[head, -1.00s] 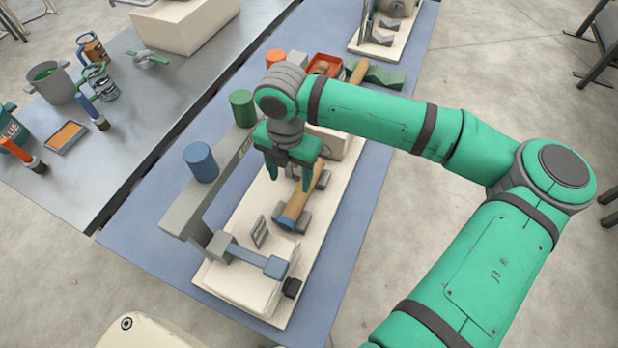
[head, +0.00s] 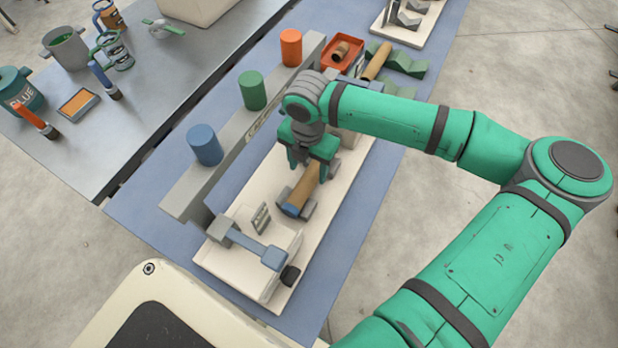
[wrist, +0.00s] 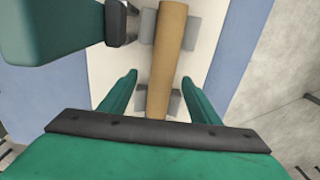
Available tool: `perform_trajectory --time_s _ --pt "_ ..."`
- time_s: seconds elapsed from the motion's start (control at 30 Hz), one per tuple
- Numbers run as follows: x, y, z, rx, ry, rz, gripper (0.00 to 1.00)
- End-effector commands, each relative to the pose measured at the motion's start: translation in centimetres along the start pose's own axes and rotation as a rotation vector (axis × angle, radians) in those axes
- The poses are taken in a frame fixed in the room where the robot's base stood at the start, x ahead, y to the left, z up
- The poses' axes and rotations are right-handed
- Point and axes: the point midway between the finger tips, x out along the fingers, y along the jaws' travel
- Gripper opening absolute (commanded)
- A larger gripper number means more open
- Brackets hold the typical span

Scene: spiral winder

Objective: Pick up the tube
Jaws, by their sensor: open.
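The tube (head: 302,190) is a brown cylinder with a blue near end, lying across grey cradles on a cream base board (head: 342,215). In the wrist view the tube (wrist: 168,60) runs lengthwise between my two fingers, with grey cradle blocks beside it. My gripper (head: 307,170) is open and empty, pointing down over the tube, with one finger on each side of its line. I cannot tell whether the fingertips are above the tube or beside it. Its far end is hidden under my gripper in the head view.
A grey rail left of the tube carries a blue spool (head: 205,145), a green spool (head: 252,90) and an orange spool (head: 291,47). Another brown tube (head: 377,61) rests on green blocks behind.

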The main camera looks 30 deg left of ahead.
Motion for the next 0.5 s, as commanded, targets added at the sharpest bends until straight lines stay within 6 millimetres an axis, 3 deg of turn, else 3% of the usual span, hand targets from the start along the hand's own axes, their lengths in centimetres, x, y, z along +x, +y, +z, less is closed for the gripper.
perform_trajectory --time_s 0.2,0.5 --pt "2.8 -0.5 0.1 0.004 0.0 -0.001 0.57" --pt "3.4 -0.3 0.1 0.003 0.0 0.001 0.57"
